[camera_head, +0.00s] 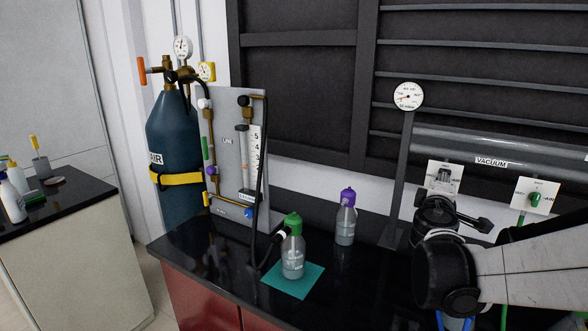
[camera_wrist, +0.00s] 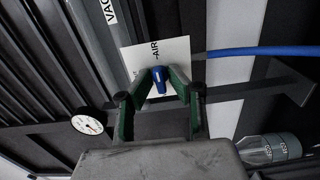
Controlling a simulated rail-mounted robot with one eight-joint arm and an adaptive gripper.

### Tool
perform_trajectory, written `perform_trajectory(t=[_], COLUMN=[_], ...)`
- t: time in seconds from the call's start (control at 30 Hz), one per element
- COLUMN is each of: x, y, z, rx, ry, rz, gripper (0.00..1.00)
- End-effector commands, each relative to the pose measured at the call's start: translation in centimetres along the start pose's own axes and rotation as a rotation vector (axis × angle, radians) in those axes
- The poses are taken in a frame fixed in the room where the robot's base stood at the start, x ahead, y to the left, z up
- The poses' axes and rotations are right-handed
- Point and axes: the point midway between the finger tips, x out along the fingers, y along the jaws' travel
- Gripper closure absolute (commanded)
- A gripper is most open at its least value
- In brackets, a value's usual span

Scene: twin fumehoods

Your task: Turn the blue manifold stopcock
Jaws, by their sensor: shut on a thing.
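The blue manifold stopcock (camera_wrist: 158,79) shows in the wrist view, on a white plate (camera_wrist: 140,58) marked "-AIR". My gripper (camera_wrist: 161,73) has its green-padded fingertips on either side of the blue handle, shut on it. In the head view, my gripper (camera_head: 441,184) is in front of the left plate (camera_head: 446,168) under the vacuum pipe, and the blue handle is hidden there. A green stopcock (camera_head: 535,199) sits on the plate to the right, with its handle roughly upright.
The vacuum pipe (camera_head: 480,150) runs above the plates. A gauge on a post (camera_head: 407,97) stands to the left. A purple-capped bottle (camera_head: 345,222) and a green-capped bottle (camera_head: 293,250) stand on the black bench. Blue tubing (camera_wrist: 255,51) runs right in the wrist view.

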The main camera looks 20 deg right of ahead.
Motion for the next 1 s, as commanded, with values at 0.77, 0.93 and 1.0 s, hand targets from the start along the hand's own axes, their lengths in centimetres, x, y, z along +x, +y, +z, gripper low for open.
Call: perform_trajectory(t=[0.77, 0.93, 1.0], x=[-2.6, -5.2, -6.2], y=[0.0, 0.0, 0.0], z=[0.0, 0.0, 0.0], rx=[-0.001, -0.001, -0.001], ry=[0.001, 0.002, 0.002], rz=[0.0, 0.0, 0.0], gripper=[0.72, 0.72, 0.72])
